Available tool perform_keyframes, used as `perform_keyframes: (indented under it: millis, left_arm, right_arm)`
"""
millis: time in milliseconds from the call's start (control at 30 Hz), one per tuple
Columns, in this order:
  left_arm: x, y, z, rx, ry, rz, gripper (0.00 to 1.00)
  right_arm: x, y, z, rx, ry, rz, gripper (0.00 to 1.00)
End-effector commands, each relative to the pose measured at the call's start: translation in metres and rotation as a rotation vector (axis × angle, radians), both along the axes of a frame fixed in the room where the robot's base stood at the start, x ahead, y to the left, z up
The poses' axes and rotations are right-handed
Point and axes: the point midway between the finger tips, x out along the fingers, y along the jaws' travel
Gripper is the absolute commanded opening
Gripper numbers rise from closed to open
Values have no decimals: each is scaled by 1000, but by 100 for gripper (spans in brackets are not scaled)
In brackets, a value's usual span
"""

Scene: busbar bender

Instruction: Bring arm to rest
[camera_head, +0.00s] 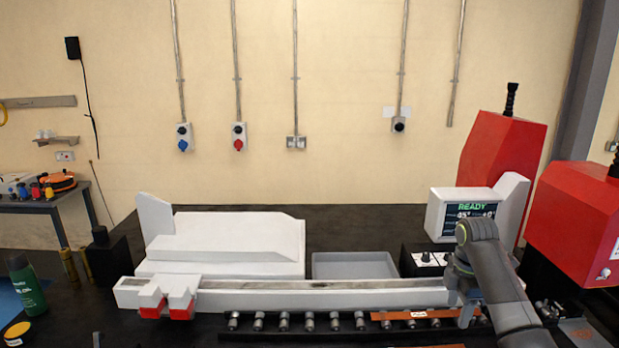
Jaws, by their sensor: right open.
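My right arm comes in from the lower right. Its gripper (465,312) points down at the right end of the long pale rail, over the roller row. Its fingers are apart. A copper bar (395,316) with a small white label lies on the rollers, just left of and behind the gripper's fingers; I cannot tell whether they touch it. My left gripper is not in the picture.
The bender's red housings (500,150) stand at the right, beside a screen (466,214) reading READY. A grey tray (353,265) sits behind the rail (300,297). White-and-red stop blocks (167,298) are at the rail's left end. A green bottle (27,285) stands far left.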

Motion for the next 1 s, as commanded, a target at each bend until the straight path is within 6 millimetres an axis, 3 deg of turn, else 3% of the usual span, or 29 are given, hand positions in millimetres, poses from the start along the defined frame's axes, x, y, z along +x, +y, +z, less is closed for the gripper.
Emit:
perform_keyframes:
  millis: [267, 467, 700, 900, 1000]
  left_arm:
    - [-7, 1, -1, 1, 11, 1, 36]
    - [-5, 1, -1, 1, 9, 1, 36]
    - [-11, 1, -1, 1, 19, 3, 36]
    - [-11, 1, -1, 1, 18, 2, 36]
    - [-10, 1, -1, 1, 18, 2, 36]
  right_arm:
    - [-23, 2, -46, -21, -20, -111, 52]
    - [-54, 5, -90, -32, -48, -236, 52]
    - [-129, 13, -156, -27, -116, -495, 52]
    - [-204, 22, -189, 4, -178, -746, 52]
    - [-243, 26, -196, 27, -210, -878, 52]
